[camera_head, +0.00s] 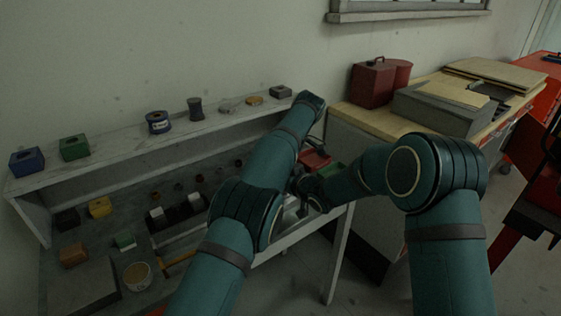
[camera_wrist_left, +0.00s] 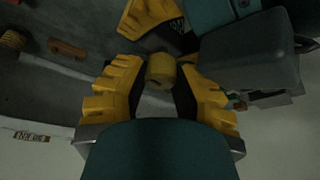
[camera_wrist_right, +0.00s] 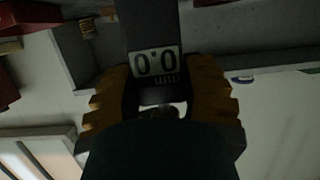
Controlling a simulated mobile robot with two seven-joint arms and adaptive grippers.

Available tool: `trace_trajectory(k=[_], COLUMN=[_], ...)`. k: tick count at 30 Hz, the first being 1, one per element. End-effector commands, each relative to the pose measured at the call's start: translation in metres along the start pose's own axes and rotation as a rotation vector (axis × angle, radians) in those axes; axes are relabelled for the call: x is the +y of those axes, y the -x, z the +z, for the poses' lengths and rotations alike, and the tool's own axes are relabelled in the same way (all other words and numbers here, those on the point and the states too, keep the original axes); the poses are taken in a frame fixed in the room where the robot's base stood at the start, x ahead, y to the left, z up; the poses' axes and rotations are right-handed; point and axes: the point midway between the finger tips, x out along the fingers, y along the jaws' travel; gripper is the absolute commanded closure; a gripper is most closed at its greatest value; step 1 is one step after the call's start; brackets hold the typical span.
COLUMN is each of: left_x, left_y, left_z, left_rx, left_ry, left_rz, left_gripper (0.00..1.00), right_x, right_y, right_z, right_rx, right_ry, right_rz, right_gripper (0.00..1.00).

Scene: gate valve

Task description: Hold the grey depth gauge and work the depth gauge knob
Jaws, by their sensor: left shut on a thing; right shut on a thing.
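In the left wrist view the depth gauge knob (camera_wrist_left: 161,70) is a short, dull brass-yellow cylinder. My left gripper (camera_wrist_left: 160,82) is shut on it between its yellow pads. A yellow finger of my right gripper (camera_wrist_left: 150,18) shows just beyond. In the head view my arms hide the gauge and the knob.
A cluttered grey bench with a raised shelf (camera_head: 180,140) stands at the left, holding several small boxes and spools. A wooden-topped cabinet (camera_head: 345,115) with a red case (camera_head: 372,84) stands at the right. The floor (camera_head: 360,295) shows between bench and cabinet.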

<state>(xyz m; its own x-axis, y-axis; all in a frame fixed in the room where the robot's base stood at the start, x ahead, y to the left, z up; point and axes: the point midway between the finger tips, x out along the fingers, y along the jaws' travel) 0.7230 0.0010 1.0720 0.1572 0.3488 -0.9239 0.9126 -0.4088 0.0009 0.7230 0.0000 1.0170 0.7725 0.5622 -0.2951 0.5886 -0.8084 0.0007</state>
Motion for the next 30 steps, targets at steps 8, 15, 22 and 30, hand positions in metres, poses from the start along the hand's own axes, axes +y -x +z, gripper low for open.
trace_trajectory(k=[8, 15, 22, 30], left_x=[0.0, 0.0, -0.003, -0.019], left_y=[-0.002, 0.0, 0.035, 0.096], left_z=[-0.001, -0.001, -0.005, -0.008], left_rx=[0.002, 0.001, -0.008, -0.008], left_ry=[0.0, -0.003, -0.147, -0.464], left_rz=[-0.003, 0.0, 0.063, 0.193], left_gripper=[0.4, 0.4, 0.4, 0.4], right_x=[0.001, 0.001, 0.001, 0.0], right_y=[0.0, 0.0, 0.0, 0.0], right_z=[0.0, 0.0, 0.0, 0.0], right_rx=[0.001, 0.0, 0.0, -0.001], right_ry=[0.0, 0.0, 0.0, 0.0], right_rz=[0.001, 0.001, 0.001, 0.001], right_gripper=[1.0, 1.0, 1.0, 1.0])
